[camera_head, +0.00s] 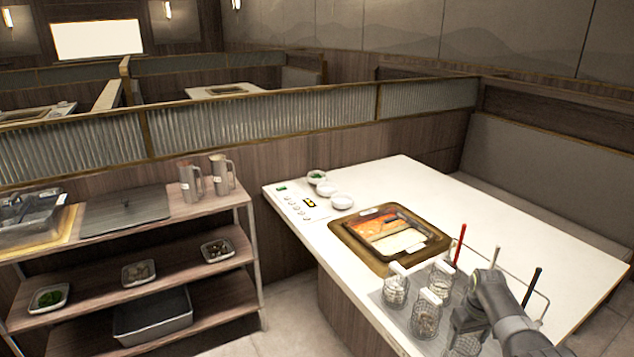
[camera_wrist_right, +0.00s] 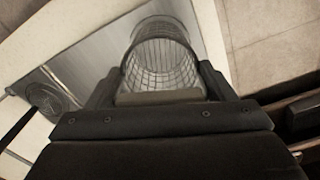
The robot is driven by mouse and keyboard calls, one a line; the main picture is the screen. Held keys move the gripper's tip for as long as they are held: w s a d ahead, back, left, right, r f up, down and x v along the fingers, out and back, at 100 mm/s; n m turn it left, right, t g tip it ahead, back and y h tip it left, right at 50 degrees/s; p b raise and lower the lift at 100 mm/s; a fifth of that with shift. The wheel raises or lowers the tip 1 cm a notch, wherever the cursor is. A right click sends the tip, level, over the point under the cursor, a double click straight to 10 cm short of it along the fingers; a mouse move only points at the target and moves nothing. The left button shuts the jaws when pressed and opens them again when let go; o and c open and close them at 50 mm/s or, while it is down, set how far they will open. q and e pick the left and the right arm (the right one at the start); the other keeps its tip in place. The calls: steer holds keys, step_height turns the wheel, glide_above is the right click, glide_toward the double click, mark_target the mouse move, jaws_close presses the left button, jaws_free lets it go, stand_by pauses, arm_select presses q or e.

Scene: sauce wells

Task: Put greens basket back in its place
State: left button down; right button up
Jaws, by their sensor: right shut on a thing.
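My right gripper (camera_head: 472,312) reaches in from the lower right. In the right wrist view a wire mesh basket (camera_wrist_right: 160,62) is between its fingers, and the gripper is shut on it. I see no greens in that basket. Other wire baskets with pale handles, one at the left (camera_head: 396,291), one at the back (camera_head: 441,279) and one in front (camera_head: 425,318), stand beside the gripper on a grey metal tray (camera_head: 379,299). It also shows in the right wrist view (camera_wrist_right: 95,65). Whether the held basket touches the tray is unclear. My left gripper is out of view.
The white table (camera_head: 520,225) has a hot pot (camera_head: 395,240) with red and pale broth in a brown frame. Thin rods with a red (camera_head: 460,243) and a black handle (camera_head: 532,287) rise near my gripper. A shelf (camera_head: 190,270) holds small trays, one with greens (camera_head: 48,298).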

steer(key=shift+f+b, duration=0.3)
stand_by(0.5)
steer(key=o, duration=1.2)
steer(key=shift+f, duration=0.1)
step_height(320, 180, up, 11)
steer(key=p, duration=1.1)
